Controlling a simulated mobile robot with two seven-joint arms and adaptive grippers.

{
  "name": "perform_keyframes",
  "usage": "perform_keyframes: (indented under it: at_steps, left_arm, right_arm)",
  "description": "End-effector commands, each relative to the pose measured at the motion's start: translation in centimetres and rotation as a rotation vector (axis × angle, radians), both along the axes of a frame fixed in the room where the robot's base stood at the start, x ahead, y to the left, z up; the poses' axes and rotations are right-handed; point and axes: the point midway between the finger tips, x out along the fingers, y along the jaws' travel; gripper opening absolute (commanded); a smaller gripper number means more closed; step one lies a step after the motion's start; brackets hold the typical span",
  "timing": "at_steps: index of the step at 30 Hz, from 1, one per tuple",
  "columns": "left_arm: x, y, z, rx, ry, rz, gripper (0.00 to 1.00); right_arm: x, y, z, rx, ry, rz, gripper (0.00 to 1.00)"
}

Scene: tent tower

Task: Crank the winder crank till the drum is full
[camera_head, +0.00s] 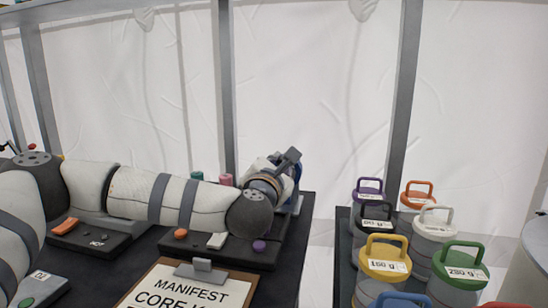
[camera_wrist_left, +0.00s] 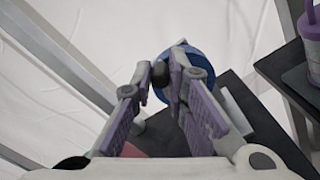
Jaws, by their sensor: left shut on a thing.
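The winder, with its blue drum (camera_wrist_left: 203,62), stands at the far right end of the dark table. Only a bit of its blue part (camera_head: 289,186) shows in the head view, behind my left gripper (camera_head: 279,168). In the left wrist view my left gripper (camera_wrist_left: 158,82) has its purple-padded fingers closed on a dark knob (camera_wrist_left: 159,70), which looks like the crank's grip, in front of the drum. The crank arm is mostly hidden, and I cannot tell how full the drum is. My right gripper is in neither view.
A clipboard (camera_head: 160,291) marked MANIFEST lies at the front. Dark trays with small coloured pieces (camera_head: 66,226) lie under and beside my left arm. Several canisters with coloured handles (camera_head: 383,265) stand on a separate table to the right, across a gap. Metal tent poles (camera_head: 404,90) rise behind.

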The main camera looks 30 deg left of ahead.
Motion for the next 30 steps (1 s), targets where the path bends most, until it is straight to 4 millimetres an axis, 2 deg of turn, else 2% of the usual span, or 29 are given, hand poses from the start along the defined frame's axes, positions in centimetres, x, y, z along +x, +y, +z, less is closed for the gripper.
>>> perform_keyframes:
  at_steps: [1, 9, 25, 26, 27, 28, 30]
  left_arm:
    - [-0.04, -0.23, 0.58, 0.024, -0.001, -0.003, 0.00]
    - [0.10, -0.56, 0.31, 0.111, 0.024, -0.002, 0.00]
    - [0.15, -0.65, 0.09, 0.131, 0.032, -0.003, 0.00]
    - [0.15, -0.66, 0.08, 0.131, 0.032, -0.003, 0.21]
    - [0.15, -0.66, 0.08, 0.130, 0.031, -0.003, 0.30]
    - [0.15, -0.64, 0.08, 0.130, 0.031, -0.003, 0.35]
    - [0.15, -0.62, 0.06, 0.130, 0.032, -0.003, 0.35]
  right_arm:
    - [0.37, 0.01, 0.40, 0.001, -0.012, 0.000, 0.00]
    - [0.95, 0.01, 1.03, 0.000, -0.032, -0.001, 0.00]
    - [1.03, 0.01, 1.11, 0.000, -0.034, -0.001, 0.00]
    - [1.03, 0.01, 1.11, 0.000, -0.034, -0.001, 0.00]
    - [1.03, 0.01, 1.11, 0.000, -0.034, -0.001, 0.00]
    - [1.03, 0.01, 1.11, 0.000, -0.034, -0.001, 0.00]
    - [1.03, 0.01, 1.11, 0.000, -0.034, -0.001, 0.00]
